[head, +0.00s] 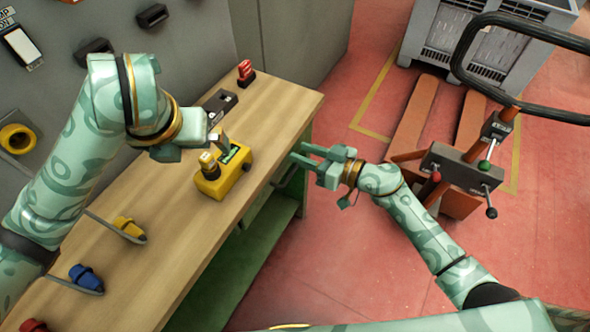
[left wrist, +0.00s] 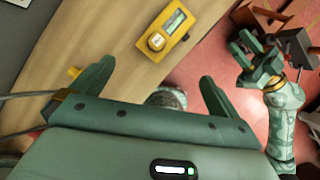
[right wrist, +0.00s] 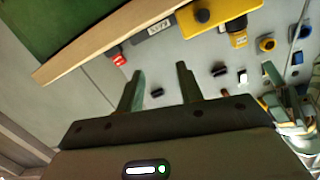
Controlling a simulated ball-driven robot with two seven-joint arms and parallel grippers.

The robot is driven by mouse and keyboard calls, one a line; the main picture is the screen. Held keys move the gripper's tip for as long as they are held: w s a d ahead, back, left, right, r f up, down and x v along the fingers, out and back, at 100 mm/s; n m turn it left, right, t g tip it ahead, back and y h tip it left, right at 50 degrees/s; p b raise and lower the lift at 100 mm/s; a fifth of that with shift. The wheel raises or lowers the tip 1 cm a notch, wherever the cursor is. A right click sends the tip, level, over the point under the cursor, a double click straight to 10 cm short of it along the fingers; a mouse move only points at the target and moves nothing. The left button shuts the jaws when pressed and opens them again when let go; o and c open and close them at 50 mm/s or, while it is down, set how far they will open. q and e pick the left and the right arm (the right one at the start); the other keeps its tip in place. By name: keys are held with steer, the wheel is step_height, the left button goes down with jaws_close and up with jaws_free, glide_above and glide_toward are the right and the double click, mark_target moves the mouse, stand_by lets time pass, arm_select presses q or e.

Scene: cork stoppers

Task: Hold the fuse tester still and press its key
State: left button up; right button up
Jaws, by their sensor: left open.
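The yellow fuse tester (head: 238,168) stands on the wooden bench, near its right edge, with a small display and a raised round key (head: 208,161) on top. It also shows in the left wrist view (left wrist: 183,33), its key (left wrist: 156,41) uncovered. My left gripper (head: 198,146) is open and empty just above and left of the tester, apart from it. My right gripper (head: 299,154) is open and empty, off the bench's right edge, to the right of the tester. The tester also shows in the right wrist view (right wrist: 215,14), partly cut off by the frame.
The bench (head: 150,265) also holds a dark box (head: 220,103), a red item (head: 246,72), and yellow (head: 129,228) and blue (head: 86,277) tools. The grey wall (head: 190,40) carries several fittings. An orange pallet truck (head: 415,125) and grey crate (head: 480,45) stand beyond red floor.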

mark_target(212, 166)
arm_select(q)
steer(key=x, duration=1.6)
steer(key=shift+f, duration=0.15)
steer(key=c, duration=1.4)
arm_select(e)
steer(key=s+a+m+g, duration=0.2)
steer(key=s+m, duration=0.1)
steer(key=s+a+m+g, duration=0.1)
steer(key=m+g, duration=0.1)
steer(key=shift+s+y, duration=0.3)
steer(key=shift+s, duration=0.05)
jaws_close()
